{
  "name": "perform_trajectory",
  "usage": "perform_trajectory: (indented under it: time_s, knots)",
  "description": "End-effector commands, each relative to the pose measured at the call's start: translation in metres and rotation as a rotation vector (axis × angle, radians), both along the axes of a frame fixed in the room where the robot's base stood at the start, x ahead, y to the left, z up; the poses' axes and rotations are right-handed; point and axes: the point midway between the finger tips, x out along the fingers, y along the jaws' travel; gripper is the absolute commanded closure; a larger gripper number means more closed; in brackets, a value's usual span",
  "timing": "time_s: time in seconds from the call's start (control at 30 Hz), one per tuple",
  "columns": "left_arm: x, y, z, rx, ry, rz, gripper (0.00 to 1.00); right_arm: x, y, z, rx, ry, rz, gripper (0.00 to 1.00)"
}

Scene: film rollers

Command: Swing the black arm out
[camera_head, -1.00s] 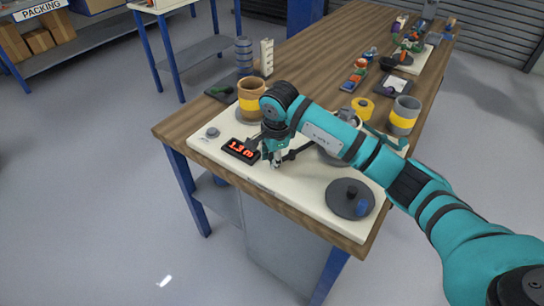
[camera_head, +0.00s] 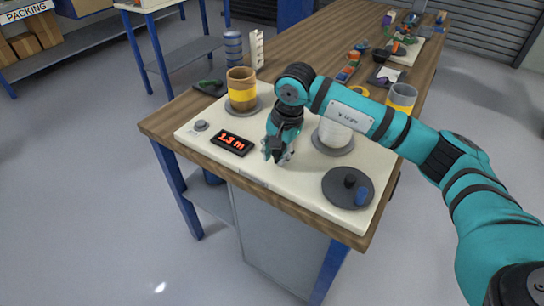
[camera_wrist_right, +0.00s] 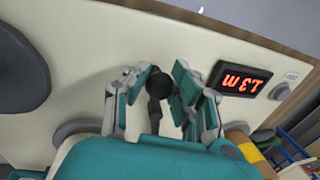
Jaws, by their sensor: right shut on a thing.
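My right gripper (camera_head: 277,152) is over the middle of the cream plate (camera_head: 218,168), to the right of the red-lit display (camera_head: 232,142), pointing down. In the right wrist view the black arm (camera_wrist_right: 155,115) shows with a round black knob at its end, between the two fingers of my right gripper (camera_wrist_right: 160,78). The fingers are shut on that knob end. In the head view the gripper hides the black arm. My left gripper is not in view.
A white roll (camera_head: 334,134) stands just right of the gripper. A dark disc with a blue handle (camera_head: 348,187) is at the plate's front right. A yellow-banded brown roll (camera_head: 242,88) stands at the back left, near a round grey knob (camera_head: 200,126). A grey-and-yellow roll (camera_head: 402,97) is behind my arm.

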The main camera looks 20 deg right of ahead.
Motion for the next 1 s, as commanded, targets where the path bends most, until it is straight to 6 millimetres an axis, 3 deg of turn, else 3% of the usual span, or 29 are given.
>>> perform_trajectory:
  time_s: [0.2, 0.7, 0.73, 0.93, 1.0]
  knots:
    - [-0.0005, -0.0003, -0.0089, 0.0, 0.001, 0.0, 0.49, -0.0019, -0.0041, 0.0004, 0.002, -0.005, 0.067, 1.0]
    - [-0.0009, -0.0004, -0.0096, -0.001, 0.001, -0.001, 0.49, -0.003, -0.0054, 0.0016, 0.0, -0.004, 0.089, 1.0]
    - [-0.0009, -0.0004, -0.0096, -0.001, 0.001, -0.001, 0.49, -0.003, -0.0054, 0.0016, 0.0, -0.004, 0.088, 0.75]
    - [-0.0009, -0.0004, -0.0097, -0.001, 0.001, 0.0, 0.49, -0.0032, -0.0053, 0.001, 0.0, -0.002, 0.088, 0.49]
    - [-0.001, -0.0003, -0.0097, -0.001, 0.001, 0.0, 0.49, -0.0033, -0.0052, 0.0008, 0.0, -0.002, 0.088, 0.49]
